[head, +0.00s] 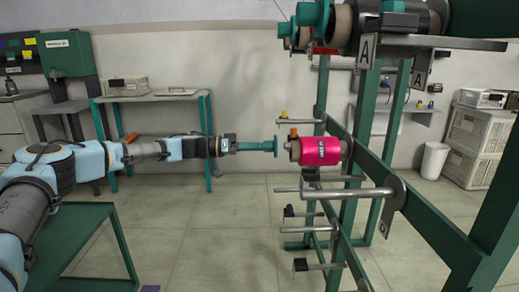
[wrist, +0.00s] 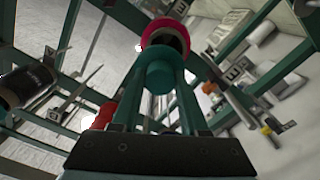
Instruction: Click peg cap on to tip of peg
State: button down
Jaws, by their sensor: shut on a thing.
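The teal peg cap (head: 277,146) is at the end of my gripper (head: 262,146), which is shut on it and reaches in level from the left. In the wrist view the cap (wrist: 160,76) sits between the fingertips (wrist: 163,92). A bright pink-red bobbin (head: 320,151) is on a peg of the green rack. Its pale core end (head: 292,150) faces the cap, with a small gap showing in the head view. In the wrist view the bobbin (wrist: 166,29) is straight beyond the cap, which partly covers it. The peg tip itself is not clearly visible.
The green rack (head: 358,165) carries several bare metal pegs, including a long one (head: 335,192) below the bobbin. Dark bobbins with teal caps (head: 310,14) hang above. A small orange piece (head: 293,132) shows just above the core end.

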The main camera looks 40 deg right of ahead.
jog(key=shift+s+d, duration=0.15)
jog(key=shift+d, duration=0.1)
jog(key=shift+s+d+b, duration=0.25)
jog(key=shift+d+b, duration=0.05)
jog(key=shift+s+d, duration=0.2)
jog(key=shift+d, duration=0.05)
jog(key=shift+s+d+b, duration=0.2)
jog(key=shift+d+b, duration=0.05)
jog(key=shift+b, duration=0.1)
jog(key=shift+s+d+b, duration=0.25)
jog(key=shift+d+b, duration=0.05)
jog(key=shift+b, duration=0.05)
jog(key=shift+c, duration=1.7)
grip_release()
